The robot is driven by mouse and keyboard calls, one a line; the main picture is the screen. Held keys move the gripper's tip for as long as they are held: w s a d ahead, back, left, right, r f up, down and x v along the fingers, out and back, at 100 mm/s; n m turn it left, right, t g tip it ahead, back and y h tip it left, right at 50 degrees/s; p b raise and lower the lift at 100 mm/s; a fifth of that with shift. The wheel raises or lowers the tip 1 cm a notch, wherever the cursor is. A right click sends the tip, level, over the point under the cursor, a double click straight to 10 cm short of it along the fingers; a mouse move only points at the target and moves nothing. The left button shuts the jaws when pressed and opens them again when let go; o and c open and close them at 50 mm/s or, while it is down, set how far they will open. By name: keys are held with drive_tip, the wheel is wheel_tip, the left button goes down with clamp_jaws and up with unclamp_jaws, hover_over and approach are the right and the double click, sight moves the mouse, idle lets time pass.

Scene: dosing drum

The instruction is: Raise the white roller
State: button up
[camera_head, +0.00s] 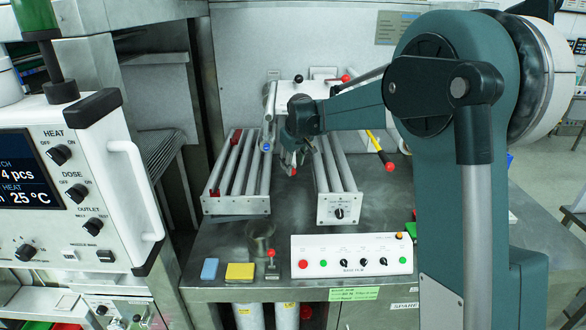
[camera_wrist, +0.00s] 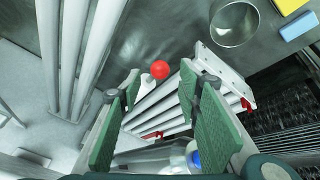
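A pale, whitish cylinder with a blue spot at its lower end (camera_head: 268,108) stands behind the left roller bed; I take it for the white roller, but cannot be sure. In the wrist view a pale part with a blue spot (camera_wrist: 165,158) shows low between the fingers, partly hidden. My gripper (camera_head: 291,160) hangs between the two roller beds, beside this cylinder. In the wrist view its green-padded fingers (camera_wrist: 163,98) are wide apart, with nothing clamped between them. A red ball knob (camera_wrist: 160,70) lies just beyond the fingertips; it also shows in the head view (camera_head: 293,171).
The left roller bed (camera_head: 236,203) and right roller bed (camera_head: 339,209) flank my gripper. In front are a control box (camera_head: 352,255), a metal cup (camera_head: 260,239), a yellow block (camera_head: 240,272) and a blue block (camera_head: 209,269). A white console (camera_head: 108,180) stands at left.

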drive_tip(key=v, duration=0.7)
drive_tip(key=shift+r, duration=0.2)
drive_tip(key=shift+s, duration=0.1)
drive_tip(key=s+d+m+b, duration=0.15)
drive_tip(key=s+d, duration=0.25)
drive_tip(key=s, duration=0.6)
drive_tip(key=s+d+m+t+b, duration=0.1)
drive_tip(key=s+d+b, duration=0.1)
drive_tip(key=s+d, duration=0.5)
drive_tip(key=s+d+m+b, duration=0.1)
drive_tip(key=s+d+b, duration=0.1)
drive_tip(key=s, duration=1)
drive_tip(key=s+d+f+m+b, duration=0.1)
drive_tip(key=s+d+f, duration=0.1)
drive_tip(key=s+f, duration=0.3)
drive_tip(key=s+d+f+m+b, duration=0.1)
drive_tip(key=s+f, duration=0.4)
drive_tip(key=s, duration=0.6)
drive_tip(key=s+d+f+m+t+b, duration=0.1)
drive_tip(key=s+d+f+b, duration=0.2)
drive_tip(key=s+f, duration=0.3)
drive_tip(key=s, duration=0.2)
drive_tip(key=shift+s+m+h, duration=0.35)
drive_tip(key=shift+h, duration=0.05)
drive_tip(key=shift+c, duration=0.5)
